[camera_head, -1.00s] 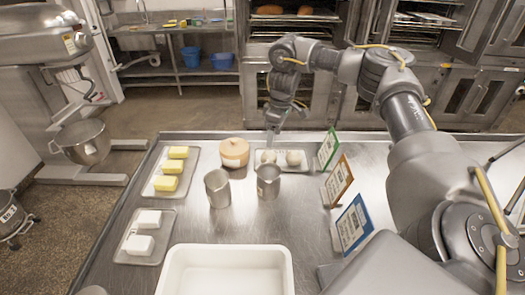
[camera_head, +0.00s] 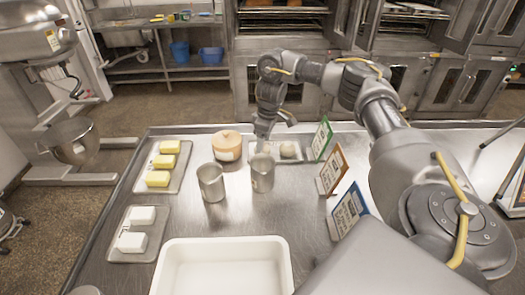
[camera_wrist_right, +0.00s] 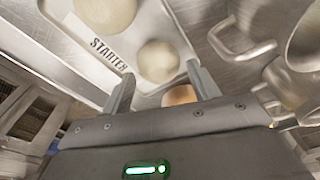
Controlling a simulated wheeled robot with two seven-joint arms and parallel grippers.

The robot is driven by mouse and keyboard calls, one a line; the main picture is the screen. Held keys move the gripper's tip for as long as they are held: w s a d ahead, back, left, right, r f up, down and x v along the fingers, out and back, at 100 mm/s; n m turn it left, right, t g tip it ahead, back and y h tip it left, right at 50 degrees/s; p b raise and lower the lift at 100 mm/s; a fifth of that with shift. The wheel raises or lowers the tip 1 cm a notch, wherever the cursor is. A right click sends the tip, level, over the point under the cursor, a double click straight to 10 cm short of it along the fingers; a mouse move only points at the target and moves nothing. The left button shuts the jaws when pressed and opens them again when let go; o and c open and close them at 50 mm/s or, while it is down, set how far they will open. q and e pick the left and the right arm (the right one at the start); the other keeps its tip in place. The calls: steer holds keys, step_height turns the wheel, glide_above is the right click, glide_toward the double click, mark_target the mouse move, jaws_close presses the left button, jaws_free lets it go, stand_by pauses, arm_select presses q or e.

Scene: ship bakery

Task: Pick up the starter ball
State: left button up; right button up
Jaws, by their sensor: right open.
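Two pale round starter balls lie on a small metal tray (camera_wrist_right: 75,55) marked STARTER. In the head view one ball (camera_head: 289,150) shows clear on the tray's right side; the other is largely hidden behind my right gripper (camera_head: 263,140). In the right wrist view one ball (camera_wrist_right: 158,58) lies by the tips of my open right gripper (camera_wrist_right: 160,75), in line with the gap between the fingers. The other ball (camera_wrist_right: 99,12) is at the top edge. I cannot tell whether the fingers touch the nearer ball. My left gripper is not in view.
Two metal cups (camera_head: 211,183) (camera_head: 262,175) stand just in front of the tray. A lidded orange-tan crock (camera_head: 227,145) stands left of it. Green, orange (camera_head: 332,172) and blue cards stand to the right. Butter trays are at left, a white bin (camera_head: 223,243) in front.

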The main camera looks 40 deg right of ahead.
steer(key=f, duration=0.3)
steer(key=shift+w+f+p, duration=0.3)
steer(key=shift+f+p, duration=0.05)
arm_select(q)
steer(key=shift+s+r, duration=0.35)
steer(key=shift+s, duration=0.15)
arm_select(e)
steer(key=shift+s, duration=0.1)
steer(key=c, duration=0.7)
steer(key=shift+o, duration=0.2)
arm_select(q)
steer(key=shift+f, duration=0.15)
arm_select(e)
steer(key=shift+r, duration=0.15)
